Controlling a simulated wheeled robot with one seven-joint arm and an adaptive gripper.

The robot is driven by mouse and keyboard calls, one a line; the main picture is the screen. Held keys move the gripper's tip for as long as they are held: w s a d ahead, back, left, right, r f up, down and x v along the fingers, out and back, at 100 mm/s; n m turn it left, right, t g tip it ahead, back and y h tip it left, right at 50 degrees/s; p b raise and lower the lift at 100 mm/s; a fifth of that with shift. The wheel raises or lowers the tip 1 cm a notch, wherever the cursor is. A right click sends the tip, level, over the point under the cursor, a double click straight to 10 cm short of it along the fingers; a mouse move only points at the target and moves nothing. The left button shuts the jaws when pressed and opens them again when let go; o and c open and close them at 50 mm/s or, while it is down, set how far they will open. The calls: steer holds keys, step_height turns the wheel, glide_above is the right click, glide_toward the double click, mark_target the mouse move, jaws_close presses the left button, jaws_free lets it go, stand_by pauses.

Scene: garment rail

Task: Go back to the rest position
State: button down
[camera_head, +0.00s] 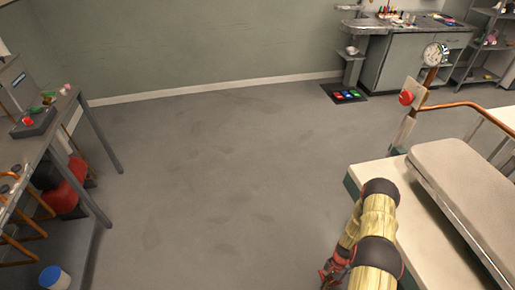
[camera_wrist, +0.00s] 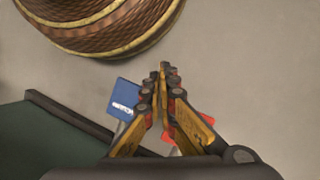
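My gripper shows in the wrist view (camera_wrist: 165,72) with its yellow fingers converging and their dark tips together. I see nothing clearly held between the tips. In the head view, my yellow and black arm hangs at the lower right, beside the white-topped bench (camera_head: 370,172). The fingertips are hard to make out there.
A grey padded slab (camera_head: 460,185) lies on the bench. A gauge (camera_head: 434,54), a red button (camera_head: 406,98) and a copper rail (camera_head: 465,105) stand behind it. A table (camera_head: 60,125) is at the left. The middle floor is clear. A woven, rounded thing (camera_wrist: 100,30) shows in the wrist view.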

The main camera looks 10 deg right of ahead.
steer(key=w+a+r+n, duration=0.2)
steer(key=r, duration=1.2)
steer(key=w+a+r+n+h, duration=0.1)
steer(key=w+r+n, duration=0.15)
steer(key=r, duration=1.15)
steer(key=w+a+r+n, duration=0.2)
steer(key=r, duration=1.3)
steer(key=s+a+r+n+t, duration=0.2)
steer(key=s+a+r+t, duration=0.1)
steer(key=r, duration=0.8)
steer(key=s+a+r+n+t+h, duration=0.1)
steer(key=a+r, duration=0.5)
steer(key=r, duration=0.6)
steer(key=s+a+r+n+t, duration=0.3)
steer(key=s+a+r+t, duration=0.2)
steer(key=r, duration=0.6)
steer(key=s, duration=0.2)
steer(key=shift+s+a+r+h, duration=0.15)
steer(key=shift+s+r+h, duration=0.2)
steer(key=shift+h, duration=0.05)
